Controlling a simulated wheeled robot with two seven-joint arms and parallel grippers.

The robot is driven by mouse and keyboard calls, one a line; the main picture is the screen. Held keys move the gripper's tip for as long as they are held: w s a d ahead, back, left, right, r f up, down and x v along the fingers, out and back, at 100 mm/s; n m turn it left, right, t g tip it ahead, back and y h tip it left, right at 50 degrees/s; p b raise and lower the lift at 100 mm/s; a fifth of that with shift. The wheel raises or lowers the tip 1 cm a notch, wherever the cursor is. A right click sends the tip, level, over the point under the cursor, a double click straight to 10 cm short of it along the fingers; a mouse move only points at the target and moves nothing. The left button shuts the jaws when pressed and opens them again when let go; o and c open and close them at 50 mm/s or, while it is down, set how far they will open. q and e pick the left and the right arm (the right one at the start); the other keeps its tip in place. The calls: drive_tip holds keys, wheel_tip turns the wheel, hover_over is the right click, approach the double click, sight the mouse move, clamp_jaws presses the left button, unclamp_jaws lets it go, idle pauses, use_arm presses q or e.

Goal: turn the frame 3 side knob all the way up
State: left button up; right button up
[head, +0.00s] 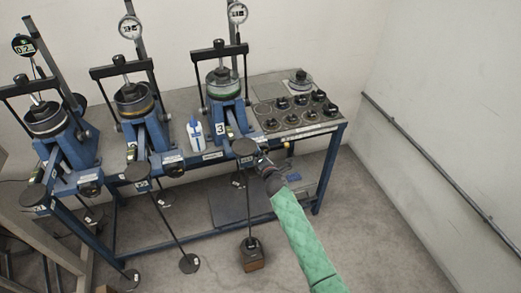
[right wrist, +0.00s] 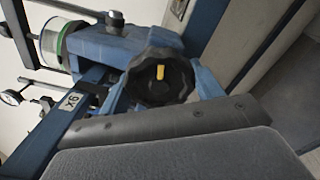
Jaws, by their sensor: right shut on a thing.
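Frame 3 (head: 221,128) is the rightmost of three blue lever frames on the bench, marked with a "3" plate. Its side knob (right wrist: 158,80) is black and lobed, with a yellow mark on its face, and shows in the right wrist view. In the head view the knob is mostly hidden behind my right gripper (head: 264,163), which reaches in from the lower right on a green-sleeved arm. My right gripper is shut on the knob; the fingertip contact is partly hidden. My left gripper is not in view.
Frame 2 (head: 142,130) and frame 1 (head: 60,150) stand to the left. A white and blue bottle (head: 196,132) stands beside frame 3. Several black knobs (head: 300,100) lie on a tray at the right. Floor at the right is clear.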

drive_tip(key=o, duration=1.2)
drive_tip(key=shift+d+f+m, duration=0.1)
drive_tip(key=shift+m, duration=0.2)
drive_tip(key=shift+o, duration=0.4)
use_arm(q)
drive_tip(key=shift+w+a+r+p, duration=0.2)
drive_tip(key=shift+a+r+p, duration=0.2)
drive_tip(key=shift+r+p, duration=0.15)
use_arm(e)
drive_tip(key=v, duration=0.6)
